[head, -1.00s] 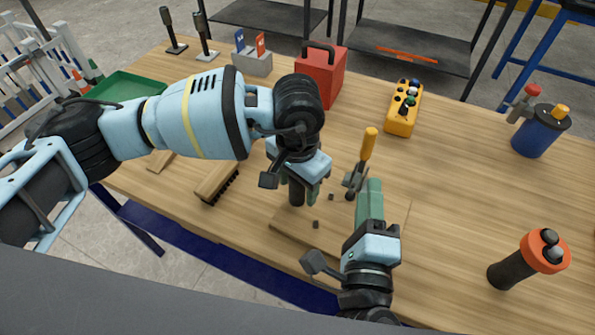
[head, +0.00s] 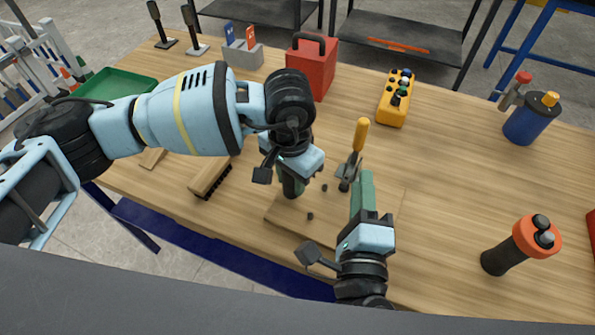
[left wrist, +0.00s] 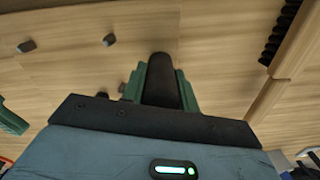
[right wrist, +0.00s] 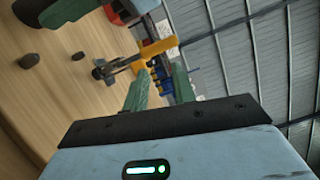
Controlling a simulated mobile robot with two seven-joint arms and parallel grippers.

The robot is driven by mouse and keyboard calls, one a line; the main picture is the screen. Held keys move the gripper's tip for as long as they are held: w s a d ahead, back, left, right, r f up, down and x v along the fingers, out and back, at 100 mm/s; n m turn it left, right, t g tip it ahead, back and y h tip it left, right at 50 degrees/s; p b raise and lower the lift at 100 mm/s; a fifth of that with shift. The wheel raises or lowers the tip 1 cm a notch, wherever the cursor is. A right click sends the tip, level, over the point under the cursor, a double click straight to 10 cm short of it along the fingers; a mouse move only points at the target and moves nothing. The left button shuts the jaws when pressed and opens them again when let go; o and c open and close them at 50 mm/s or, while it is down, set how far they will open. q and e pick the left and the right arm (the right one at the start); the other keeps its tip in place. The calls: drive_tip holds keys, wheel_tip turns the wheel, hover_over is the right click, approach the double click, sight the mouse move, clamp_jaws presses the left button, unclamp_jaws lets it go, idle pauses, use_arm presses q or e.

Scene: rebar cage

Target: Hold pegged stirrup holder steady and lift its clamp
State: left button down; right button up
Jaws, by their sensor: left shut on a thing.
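The stirrup holder is a wooden board (head: 388,213) with small dark pegs (head: 310,216) and a black post (head: 290,188) on it. Its metal clamp (head: 347,172) has an upright yellow handle (head: 361,134). My left gripper (head: 292,176) is shut on the black post, which shows between its green fingers in the left wrist view (left wrist: 160,82). My right gripper (head: 362,186) is open beside the clamp. In the right wrist view, the yellow handle (right wrist: 158,48) lies beyond the gap between the parted green fingers, apart from them.
A wooden brush (head: 211,177) lies left of the board. A red box (head: 312,68), a yellow control box (head: 396,98) and a blue canister (head: 530,120) stand behind. A black and orange tool (head: 520,245) stands at right. The table between is clear.

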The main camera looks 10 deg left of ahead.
drive_tip(key=shift+a+r, duration=0.1)
drive_tip(key=shift+r, duration=0.15)
drive_tip(key=c, duration=0.5)
drive_tip(key=a+r+n+t+y, duration=0.2)
drive_tip(key=a+r+n+y, duration=0.1)
drive_tip(key=r+y, duration=0.2)
drive_tip(key=shift+a+r+y, duration=0.15)
drive_tip(key=shift+y, duration=0.15)
drive_tip(key=s+a+r+n+g+y, duration=0.3)
drive_tip(key=s+a+n+g+y, duration=0.15)
drive_tip(key=n+g+y, duration=0.3)
drive_tip(key=s+a+r+n+g+y, duration=0.45)
drive_tip(key=n+g+y, duration=0.25)
drive_tip(key=n+y, duration=0.2)
drive_tip(key=s+d+f+n+g+h, duration=0.1)
drive_tip(key=s+f+n+g+h, duration=0.5)
drive_tip(key=g, duration=0.4)
drive_tip(key=w+d+f+n+t+h, duration=0.2)
drive_tip(key=d+f+n+h, duration=0.2)
drive_tip(key=d+n+h, duration=0.25)
drive_tip(key=w+d+r+n+t+h, duration=0.3)
drive_tip(key=w+d+r+t+h, duration=0.3)
drive_tip(key=w, duration=0.6)
drive_tip(key=shift+d+r+t, duration=0.75)
drive_tip(key=shift+d+t, duration=0.25)
drive_tip(key=shift+t, duration=0.05)
